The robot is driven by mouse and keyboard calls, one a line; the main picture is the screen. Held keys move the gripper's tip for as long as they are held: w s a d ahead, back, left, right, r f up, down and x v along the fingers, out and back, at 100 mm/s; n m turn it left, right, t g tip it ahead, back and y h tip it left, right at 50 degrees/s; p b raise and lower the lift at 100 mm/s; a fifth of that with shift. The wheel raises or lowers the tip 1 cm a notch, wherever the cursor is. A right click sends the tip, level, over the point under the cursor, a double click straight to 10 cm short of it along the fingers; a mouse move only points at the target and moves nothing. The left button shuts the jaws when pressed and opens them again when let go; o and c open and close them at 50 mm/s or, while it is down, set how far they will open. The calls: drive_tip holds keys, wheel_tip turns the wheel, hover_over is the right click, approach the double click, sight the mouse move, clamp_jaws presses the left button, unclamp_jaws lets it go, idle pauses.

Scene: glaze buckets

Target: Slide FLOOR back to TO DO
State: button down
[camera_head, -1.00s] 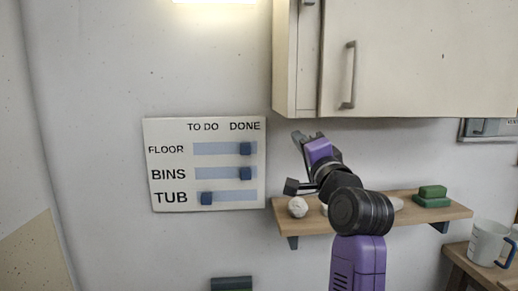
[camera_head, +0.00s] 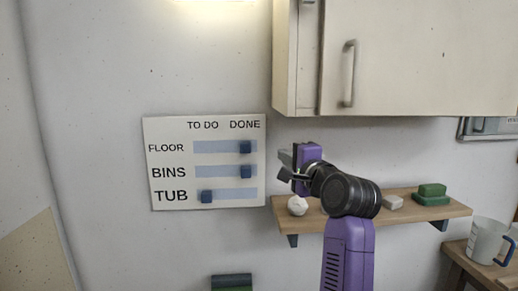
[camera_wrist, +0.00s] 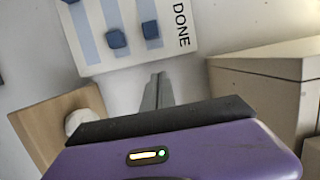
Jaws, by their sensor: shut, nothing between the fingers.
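The white chore board (camera_head: 160,190) hangs on the wall, with three rows and blue sliders. The FLOOR slider (camera_head: 245,147) is at the right end of its track, under DONE. The BINS slider (camera_head: 246,171) is also at the DONE end, and the TUB slider (camera_head: 207,196) is at the TO DO end. In the wrist view the board appears turned, with the FLOOR slider (camera_wrist: 150,30) nearest the word DONE. My gripper (camera_head: 284,158) is shut and empty, just right of the board in the head view. Its fingertips (camera_wrist: 157,88) point toward the board and appear apart from the sliders.
A wall cabinet (camera_head: 420,55) hangs above and right of my gripper. Below is a wooden shelf (camera_head: 410,215) with a white ball (camera_head: 297,206), a pale block (camera_head: 392,202) and green blocks (camera_head: 432,194). A mug (camera_head: 487,240) stands lower right. The wall left of the board is bare.

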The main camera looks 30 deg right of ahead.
drive_tip(key=w+p, duration=0.1)
drive_tip(key=w, duration=0.2)
drive_tip(key=w+a+p, duration=0.1)
drive_tip(key=w, duration=0.2)
drive_tip(key=w+a+p, duration=0.1)
drive_tip(key=w, duration=0.2)
drive_tip(key=shift+w+r, duration=0.1)
drive_tip(key=shift+r, duration=0.05)
drive_tip(key=shift+w+a, duration=0.2)
drive_tip(key=shift+a, duration=0.2)
approach(210, 146)
drive_tip(key=w, duration=0.5)
drive_tip(key=shift+d+r, duration=0.1)
drive_tip(key=shift+d, duration=0.25)
drive_tip(key=shift+a, duration=0.1)
